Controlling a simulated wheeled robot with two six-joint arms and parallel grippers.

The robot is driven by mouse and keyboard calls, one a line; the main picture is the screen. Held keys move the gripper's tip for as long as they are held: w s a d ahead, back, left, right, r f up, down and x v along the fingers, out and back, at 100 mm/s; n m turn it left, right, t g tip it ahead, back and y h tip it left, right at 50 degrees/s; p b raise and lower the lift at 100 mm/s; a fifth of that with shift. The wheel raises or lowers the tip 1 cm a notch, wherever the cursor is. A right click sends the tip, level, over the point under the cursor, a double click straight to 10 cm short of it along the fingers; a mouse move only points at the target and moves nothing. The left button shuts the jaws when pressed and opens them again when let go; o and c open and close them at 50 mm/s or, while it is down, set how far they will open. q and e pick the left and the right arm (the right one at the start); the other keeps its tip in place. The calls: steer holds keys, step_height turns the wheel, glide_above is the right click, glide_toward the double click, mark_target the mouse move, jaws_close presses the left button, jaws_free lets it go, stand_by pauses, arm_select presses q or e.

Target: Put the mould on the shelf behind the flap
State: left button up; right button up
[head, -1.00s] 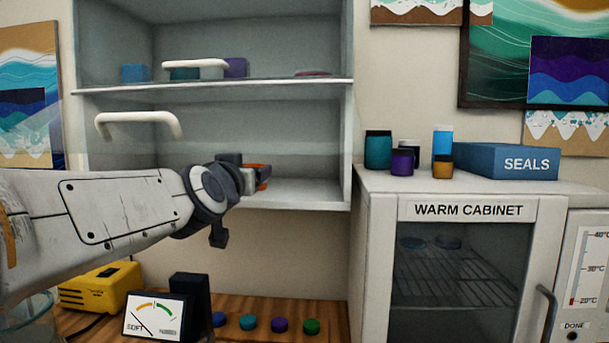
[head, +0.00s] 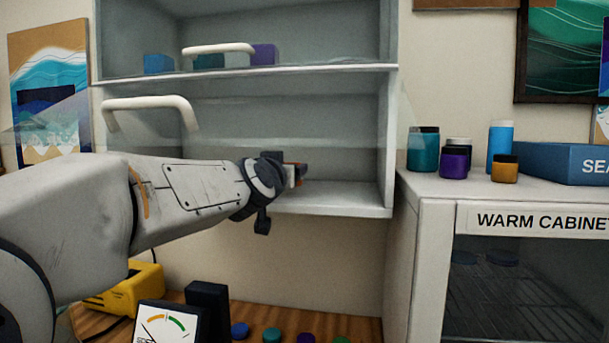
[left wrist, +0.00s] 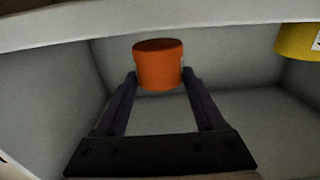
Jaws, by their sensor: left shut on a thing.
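My left gripper (head: 298,174) is shut on an orange round piece, which I take to be the mould (left wrist: 158,66). In the left wrist view it sits upright between the two fingertips. In the head view only a small orange part shows past the gripper. The gripper is level with the lower compartment of the wall shelf (head: 335,206), above its floor. I cannot tell how deep it reaches. A clear flap with a white handle (head: 150,105) appears raised above my arm, at this compartment's front. My right gripper is out of view.
The upper compartment holds small blue (head: 158,64), teal and purple (head: 263,54) blocks behind another handle (head: 218,48). The lower compartment floor looks clear on the right. Jars (head: 423,148) stand on the warm cabinet (head: 430,190) at right. A yellow thing (left wrist: 298,40) shows in the wrist view.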

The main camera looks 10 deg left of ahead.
arm_select(q)
steer(key=shift+d, duration=0.3)
steer(key=shift+w+d, duration=0.1)
steer(key=shift+d, duration=0.25)
steer(key=shift+a+f+b, duration=0.1)
steer(key=shift+f+b, duration=0.4)
steer(key=shift+f, duration=0.2)
steer(key=o, duration=1.6)
steer(key=shift+c, duration=0.2)
steer(key=shift+r+p, duration=0.6)
steer(key=shift+r, duration=0.05)
steer(key=shift+s+r, duration=0.2)
steer(key=shift+s, duration=0.1)
steer(key=s+p, duration=1.1)
steer(key=p, duration=0.5)
steer(key=shift+s+f, duration=0.2)
